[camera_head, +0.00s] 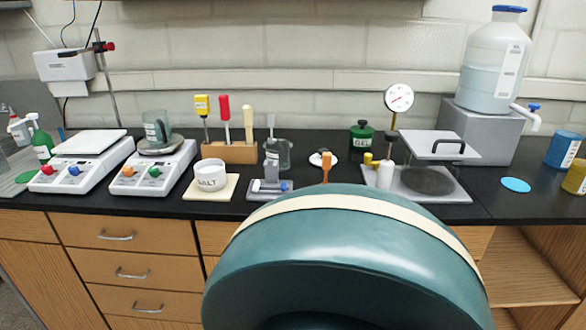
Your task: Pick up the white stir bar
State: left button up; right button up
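I cannot pick out a white stir bar with certainty. A small grey tray (256,194) on the black bench, centre left, holds a small light piece with blue parts, too small to tell apart. A white upright cylinder (386,174) stands on a grey base plate at right of centre; I cannot tell what it is. A small white dish (322,159) lies on the bench between them, with something brownish on it. Neither of my grippers is in view.
A large teal rounded shape with a cream band hides the bench's front middle. Two hotplates (150,183) (82,176), a labelled white bowl (211,174), a beaker (285,155), a gauge (399,97) and a large jug (497,62) crowd the bench (480,186).

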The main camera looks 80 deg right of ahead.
aim_at(258, 182)
jog(key=z, duration=2.2)
